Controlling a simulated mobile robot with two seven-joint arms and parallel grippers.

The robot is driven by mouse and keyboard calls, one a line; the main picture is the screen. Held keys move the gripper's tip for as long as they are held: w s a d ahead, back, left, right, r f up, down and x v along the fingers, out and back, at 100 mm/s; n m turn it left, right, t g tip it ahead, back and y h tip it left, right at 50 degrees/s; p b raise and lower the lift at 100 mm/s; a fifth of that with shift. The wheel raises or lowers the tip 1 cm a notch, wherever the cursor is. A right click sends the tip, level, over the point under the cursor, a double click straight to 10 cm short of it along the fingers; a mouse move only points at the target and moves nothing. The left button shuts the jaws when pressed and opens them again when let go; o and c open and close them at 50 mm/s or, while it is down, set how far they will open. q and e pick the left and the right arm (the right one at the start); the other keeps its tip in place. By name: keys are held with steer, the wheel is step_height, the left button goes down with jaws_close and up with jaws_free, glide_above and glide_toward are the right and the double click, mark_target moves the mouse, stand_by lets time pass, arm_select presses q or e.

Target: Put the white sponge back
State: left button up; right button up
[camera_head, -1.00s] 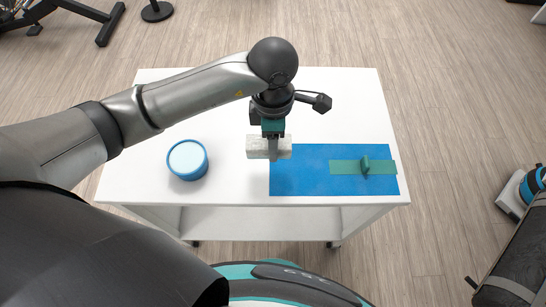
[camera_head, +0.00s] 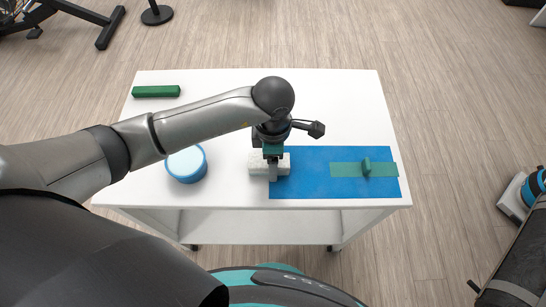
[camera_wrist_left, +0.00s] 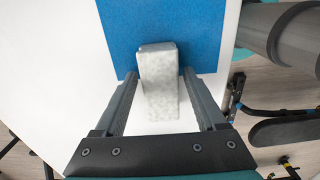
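The white sponge (camera_head: 256,163) is a pale block at the left edge of the blue mat (camera_head: 305,185), partly over the white table top. It appears to rest on the surface. My left gripper (camera_head: 272,172) points down around its middle; the near finger covers part of it. In the left wrist view the sponge (camera_wrist_left: 158,80) lies between the two fingers of my left gripper (camera_wrist_left: 159,74), with a narrow gap visible on each side, so the fingers look slightly open. My right gripper is not in view.
A round blue tub with a pale top (camera_head: 186,164) stands left on the white table (camera_head: 340,110). A green bar (camera_head: 156,91) lies at the back left. The back right is clear.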

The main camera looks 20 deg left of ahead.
arm_select(q)
steer(key=shift+o, duration=0.5)
steer(key=shift+f, duration=0.2)
step_height(320, 180, up, 15)
steer(key=p, duration=0.1)
steer(key=shift+s+a+r+p, duration=0.15)
steer(key=shift+a+r+p, duration=0.05)
steer(key=shift+p, duration=0.2)
